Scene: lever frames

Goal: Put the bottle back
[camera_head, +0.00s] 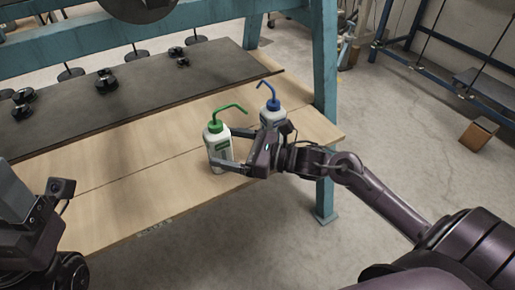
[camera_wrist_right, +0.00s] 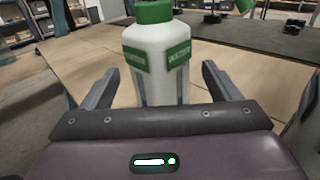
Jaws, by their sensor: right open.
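A white squeeze bottle (camera_head: 218,148) with a green cap, a bent green spout and green labels stands upright on the wooden bench near its right end. My right gripper (camera_head: 229,150) is open, with its fingers on either side of this bottle. In the right wrist view the bottle (camera_wrist_right: 158,72) stands between the two spread fingers (camera_wrist_right: 160,88), and gaps show beside it. A second white bottle (camera_head: 270,115) with a blue cap and blue spout stands behind the right gripper, partly hidden. My left arm's end (camera_head: 35,225) is at the lower left; its fingers cannot be made out clearly.
The wooden bench (camera_head: 130,185) carries a dark mat (camera_head: 130,100) with several small black parts. Teal frame posts (camera_head: 325,75) rise at the bench's right end. A brown box (camera_head: 478,133) sits on the floor at right. The bench front, left of the green-capped bottle, is clear.

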